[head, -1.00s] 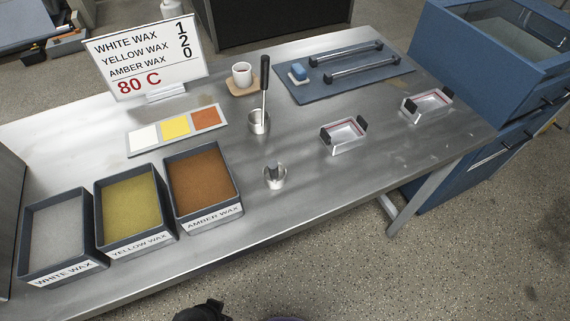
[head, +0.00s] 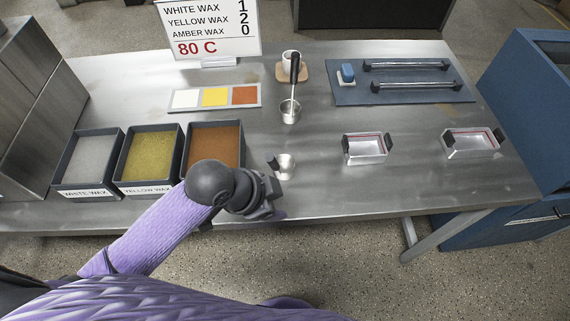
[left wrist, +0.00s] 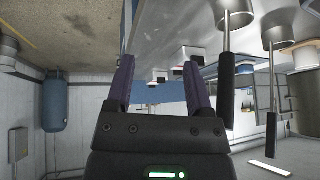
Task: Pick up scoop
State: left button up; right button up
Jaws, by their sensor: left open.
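A small metal scoop cup (head: 284,166) with a dark piece at its left rim stands near the table's front, right of the amber wax bin. A second metal cup (head: 290,112) behind it has a long black handle (head: 295,68) standing up. My left gripper (head: 270,203) is at the table's front edge, just in front of the nearer cup and apart from it. In the left wrist view, its fingers (left wrist: 157,66) are spread with nothing between them. Two long black handles (left wrist: 226,92) (left wrist: 271,118) show right of the fingers there. My right gripper is out of view.
Bins of white wax (head: 88,160), yellow wax (head: 148,156) and amber wax (head: 215,143) stand at left. Two metal moulds (head: 365,149) (head: 470,143) sit at right. Bare table separates the nearer cup and moulds.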

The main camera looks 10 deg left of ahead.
aim_at(276, 163)
pick_arm(q)
jog(key=w+a+r+m, duration=0.1)
jog(key=r+m, duration=0.2)
jog(key=w+a+r+m+g, duration=0.1)
jog(key=w+a+r+m, duration=0.1)
jog(key=r+m, duration=0.1)
jog(key=w+a+r+m+g, duration=0.1)
jog(key=r+m, duration=0.2)
jog(key=r, duration=0.1)
jog(key=shift+w+a+m+h, duration=0.2)
jog(key=shift+a+m+h, duration=0.1)
jog(key=shift+m, duration=0.1)
jog(key=shift+w+a+r, duration=0.2)
jog(key=b+x, duration=0.1)
jog(key=x, duration=0.3)
jog(key=b+x, duration=0.1)
jog(key=x, duration=0.4)
jog(key=shift+w+a+f, duration=0.1)
jog(key=shift+a+f, duration=0.05)
jog(key=shift+f, duration=0.15)
grip_shut()
